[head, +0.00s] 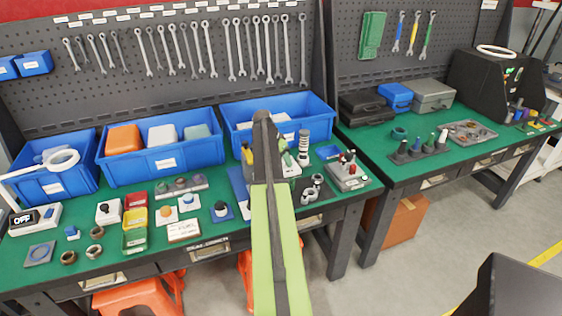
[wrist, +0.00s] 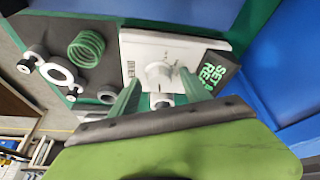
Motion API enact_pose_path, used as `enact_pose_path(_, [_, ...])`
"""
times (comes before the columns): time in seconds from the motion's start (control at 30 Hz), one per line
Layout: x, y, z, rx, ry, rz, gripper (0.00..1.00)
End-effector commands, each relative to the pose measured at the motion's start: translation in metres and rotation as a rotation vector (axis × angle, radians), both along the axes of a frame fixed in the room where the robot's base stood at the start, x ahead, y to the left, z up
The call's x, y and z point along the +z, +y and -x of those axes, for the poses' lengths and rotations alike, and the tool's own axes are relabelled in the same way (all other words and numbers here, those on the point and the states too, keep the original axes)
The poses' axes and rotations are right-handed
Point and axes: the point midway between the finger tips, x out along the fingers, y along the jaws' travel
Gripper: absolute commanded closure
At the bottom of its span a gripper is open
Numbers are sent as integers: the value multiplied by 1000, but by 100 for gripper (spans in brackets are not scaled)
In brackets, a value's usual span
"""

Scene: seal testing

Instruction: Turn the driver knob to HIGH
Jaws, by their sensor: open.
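A white box (wrist: 137,52) with a round white knob (wrist: 158,73) on its face lies straight ahead in the wrist view; I take this for the driver knob. My gripper (wrist: 160,80) is open, with one green finger on each side of the knob. I cannot tell whether the fingers touch it. No LOW or HIGH mark is readable, so its setting is unclear. A dark block with green letters (wrist: 213,72) stands at the box's right edge, its text partly cut off. In the head view my arm covers most of this spot; part of a white box (head: 291,168) shows beside it.
Blue bins (head: 161,175) line the back of the green bench (head: 215,260). In the wrist view a green spring (wrist: 87,48) and a white ring part (wrist: 57,72) lie left of the box, and a blue wall rises at the right. A grey device (head: 348,178) stands right of my arm.

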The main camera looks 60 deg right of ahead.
Motion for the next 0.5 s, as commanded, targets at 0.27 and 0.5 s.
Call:
enact_pose_path(0.27, [41,12,-4,0,0,0,45])
enact_pose_path(0.5, [95,33,-13,1,-1,0,45])
